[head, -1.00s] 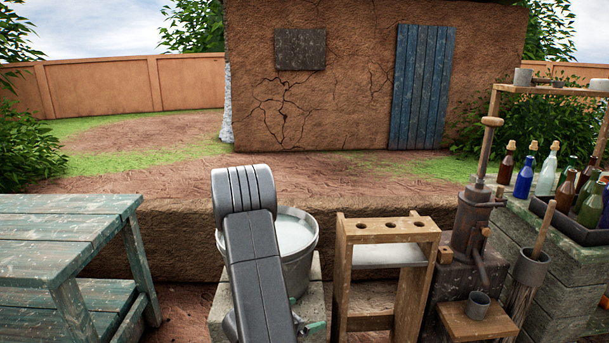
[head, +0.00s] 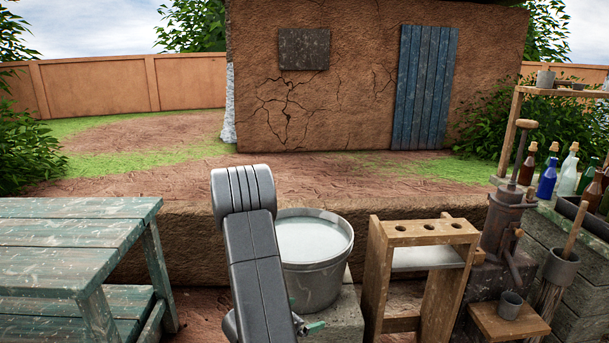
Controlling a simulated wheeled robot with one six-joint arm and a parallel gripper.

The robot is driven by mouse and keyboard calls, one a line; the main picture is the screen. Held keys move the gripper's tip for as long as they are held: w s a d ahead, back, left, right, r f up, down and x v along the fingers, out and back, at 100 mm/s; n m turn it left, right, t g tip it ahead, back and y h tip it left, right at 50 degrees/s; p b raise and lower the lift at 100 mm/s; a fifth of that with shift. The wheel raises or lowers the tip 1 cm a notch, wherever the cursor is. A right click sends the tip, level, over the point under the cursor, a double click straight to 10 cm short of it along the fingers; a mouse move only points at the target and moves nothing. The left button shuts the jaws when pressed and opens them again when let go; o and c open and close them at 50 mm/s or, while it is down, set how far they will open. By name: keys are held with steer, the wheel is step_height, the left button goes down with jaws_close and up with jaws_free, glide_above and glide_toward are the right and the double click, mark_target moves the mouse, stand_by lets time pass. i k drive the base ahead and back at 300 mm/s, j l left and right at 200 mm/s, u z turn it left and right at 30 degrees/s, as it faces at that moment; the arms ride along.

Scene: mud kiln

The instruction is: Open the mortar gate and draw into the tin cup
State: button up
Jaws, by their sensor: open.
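A grey bucket (head: 315,270) of pale liquid stands on a block. My grey arm covers its left edge.
A wooden rack (head: 420,232) with holes stands between bucket and vessel. A green-painted bench (head: 70,245) is at left. Behind is a low earth ledge (head: 190,232).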

mark_target(515, 231)
steer(key=z, duration=1.6)
